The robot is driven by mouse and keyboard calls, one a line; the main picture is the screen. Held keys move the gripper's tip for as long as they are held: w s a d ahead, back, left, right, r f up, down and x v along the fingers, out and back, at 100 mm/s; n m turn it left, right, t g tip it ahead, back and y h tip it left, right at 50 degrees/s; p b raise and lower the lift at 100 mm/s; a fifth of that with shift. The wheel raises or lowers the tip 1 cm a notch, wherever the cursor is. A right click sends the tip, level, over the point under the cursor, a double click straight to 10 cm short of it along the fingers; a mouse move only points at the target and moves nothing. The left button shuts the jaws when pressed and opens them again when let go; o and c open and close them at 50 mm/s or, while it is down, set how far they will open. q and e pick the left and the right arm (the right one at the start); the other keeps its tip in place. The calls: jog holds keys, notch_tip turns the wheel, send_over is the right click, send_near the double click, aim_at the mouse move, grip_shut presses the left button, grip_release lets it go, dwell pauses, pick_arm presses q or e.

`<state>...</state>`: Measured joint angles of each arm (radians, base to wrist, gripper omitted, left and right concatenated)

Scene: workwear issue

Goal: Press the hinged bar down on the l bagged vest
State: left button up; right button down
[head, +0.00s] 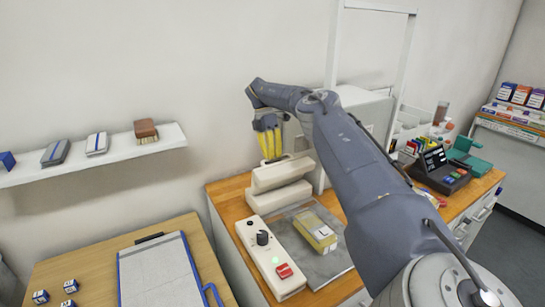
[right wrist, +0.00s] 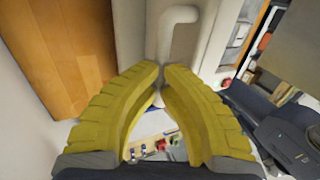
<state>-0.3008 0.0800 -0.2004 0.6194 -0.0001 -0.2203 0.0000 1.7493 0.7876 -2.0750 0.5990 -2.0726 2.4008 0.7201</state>
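The cream hinged bar (head: 282,174) is at the back of the sealer, raised above a cream base block (head: 278,198). The bagged vest (head: 313,229), a yellowish clear pack with a pale label, lies flat on the grey plate (head: 330,262) in front of the bar, apart from it. My right gripper (head: 272,158) points down at the bar's far left end. Its yellow fingers, also in the right wrist view (right wrist: 162,72), meet at the tips with nothing clearly held. A pale bent rod (right wrist: 180,18) shows just beyond them; contact is unclear. My left gripper is out of view.
A control box (head: 262,252) with knob, green light and red button stands left of the plate. A white frame (head: 333,45) rises behind. A card terminal (head: 440,172) is at right. A blue-edged board (head: 158,275) and small boxes occupy the left table. A shelf (head: 95,165) is on the wall.

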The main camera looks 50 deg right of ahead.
aim_at(281, 163)
jog(key=shift+s+f, duration=0.1)
jog(key=shift+s, duration=0.2)
jog(key=shift+s+a+t+h, duration=0.2)
jog(key=shift+s+t, duration=0.5)
jog(key=shift+s+a+t+h, duration=0.2)
jog(key=shift+s+a+t, duration=0.05)
jog(key=shift+s+t, duration=0.45)
jog(key=shift+s+a+t+h, duration=0.2)
jog(key=shift+s+t, duration=0.45)
jog(key=shift+t, duration=0.05)
jog(key=shift+s+a, duration=0.15)
jog(key=shift+s, duration=0.35)
jog(key=c, duration=1.4)
grip_release()
jog(key=shift+w, duration=0.1)
notch_tip(281, 163, up, 12)
jog(key=shift+w, duration=0.3)
